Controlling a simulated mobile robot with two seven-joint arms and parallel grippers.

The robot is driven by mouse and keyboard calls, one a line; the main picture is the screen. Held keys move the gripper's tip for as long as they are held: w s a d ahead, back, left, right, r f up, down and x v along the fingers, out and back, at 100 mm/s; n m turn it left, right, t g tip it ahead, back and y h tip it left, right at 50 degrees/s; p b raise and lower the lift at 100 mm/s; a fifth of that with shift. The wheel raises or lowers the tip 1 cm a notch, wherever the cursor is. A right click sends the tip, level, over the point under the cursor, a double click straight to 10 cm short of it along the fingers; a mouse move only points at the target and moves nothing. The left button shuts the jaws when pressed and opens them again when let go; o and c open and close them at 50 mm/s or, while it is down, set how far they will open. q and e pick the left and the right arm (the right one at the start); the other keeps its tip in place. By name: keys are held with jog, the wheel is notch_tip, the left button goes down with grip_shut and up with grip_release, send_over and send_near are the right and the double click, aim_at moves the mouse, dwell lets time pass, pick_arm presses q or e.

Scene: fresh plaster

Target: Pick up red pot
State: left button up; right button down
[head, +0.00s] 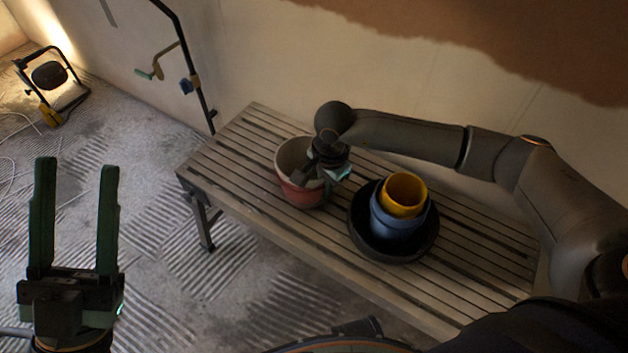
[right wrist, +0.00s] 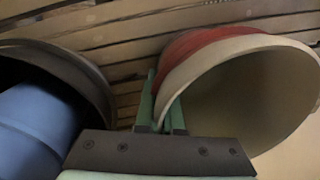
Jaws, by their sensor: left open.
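The red pot (head: 303,195) has a pale inside and stands upright at the left-middle of the slatted bench. My right gripper (head: 320,178) is at its right rim, pointing down. In the right wrist view, the pot (right wrist: 195,45) fills the right side, and its wall passes between the close-set green fingers of the right gripper (right wrist: 160,110). One finger is outside the wall and one inside, so the gripper looks shut on the rim. I cannot tell whether the pot is clear of the slats. My left gripper (head: 75,215) is open and empty, over the floor at left.
A black bowl (head: 362,238) with a blue pot (head: 388,226) and a yellow pot (head: 404,186) stacked in it sits right of the red pot on the bench (head: 258,185). A work lamp (head: 48,75) stands on the floor. The bench's left end is clear.

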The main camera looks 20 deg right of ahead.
jog(key=shift+r, duration=0.15)
jog(key=shift+r, duration=0.25)
notch_tip(320, 180, up, 2)
jog(key=shift+r+p, duration=0.1)
jog(key=shift+p, duration=0.4)
pick_arm(q)
jog(key=shift+y, duration=0.4)
jog(key=r+p, duration=0.2)
jog(key=r, duration=0.1)
jog(key=r+p, duration=0.1)
jog(key=p, duration=0.1)
jog(key=shift+w+a+r, duration=0.1)
jog(key=shift+a+r, duration=0.15)
pick_arm(e)
jog(key=s+a+r, duration=0.2)
jog(key=s+r, duration=0.3)
jog(key=s, duration=0.1)
jog(key=s+a+r, duration=0.3)
jog(key=s+r, duration=0.2)
jog(key=s, duration=0.2)
jog(key=shift+a, duration=0.35)
jog(key=shift+w, duration=0.1)
